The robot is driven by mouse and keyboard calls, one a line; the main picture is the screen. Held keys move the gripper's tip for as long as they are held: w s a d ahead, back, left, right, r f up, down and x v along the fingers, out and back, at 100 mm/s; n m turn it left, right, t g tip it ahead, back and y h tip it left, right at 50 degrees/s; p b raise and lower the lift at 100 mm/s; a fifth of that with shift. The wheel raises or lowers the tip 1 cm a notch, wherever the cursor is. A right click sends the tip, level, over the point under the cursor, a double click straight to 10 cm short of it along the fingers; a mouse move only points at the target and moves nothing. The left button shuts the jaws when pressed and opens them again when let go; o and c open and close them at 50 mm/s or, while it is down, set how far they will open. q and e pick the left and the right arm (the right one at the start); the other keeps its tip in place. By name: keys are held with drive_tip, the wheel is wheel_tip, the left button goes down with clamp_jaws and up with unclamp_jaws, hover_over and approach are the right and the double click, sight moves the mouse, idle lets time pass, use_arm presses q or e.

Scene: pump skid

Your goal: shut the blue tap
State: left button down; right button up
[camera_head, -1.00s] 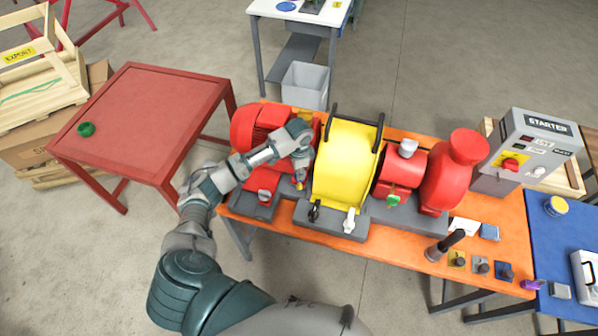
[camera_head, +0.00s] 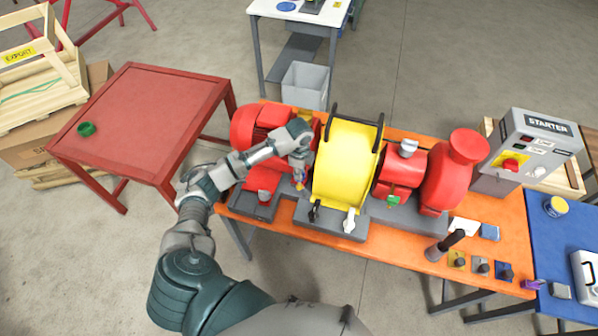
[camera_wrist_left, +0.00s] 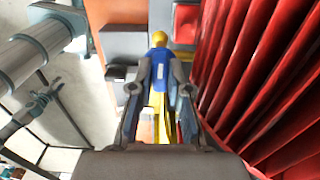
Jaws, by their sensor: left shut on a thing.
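The blue tap (camera_wrist_left: 159,77) shows in the left wrist view between my fingers, a blue lever with a rounded yellow end. My left gripper (camera_wrist_left: 160,88) is shut on it, one finger on each side. In the head view my left gripper (camera_head: 299,172) points down between the red motor (camera_head: 262,130) and the yellow guard (camera_head: 343,158). Only a small blue and yellow bit of the tap (camera_head: 299,186) shows below the fingers there. The tap's base and its pipe are mostly hidden. My right gripper is not in view.
Red ribbed motor casing (camera_wrist_left: 268,75) stands close on the right in the wrist view. A black lever (camera_head: 314,211) and a white lever (camera_head: 349,221) stand in front of the guard.

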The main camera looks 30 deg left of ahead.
use_arm(q)
drive_tip(key=shift+f, duration=0.15)
drive_tip(key=c, duration=1.1)
unclamp_jaws()
drive_tip(key=shift+w, duration=0.1)
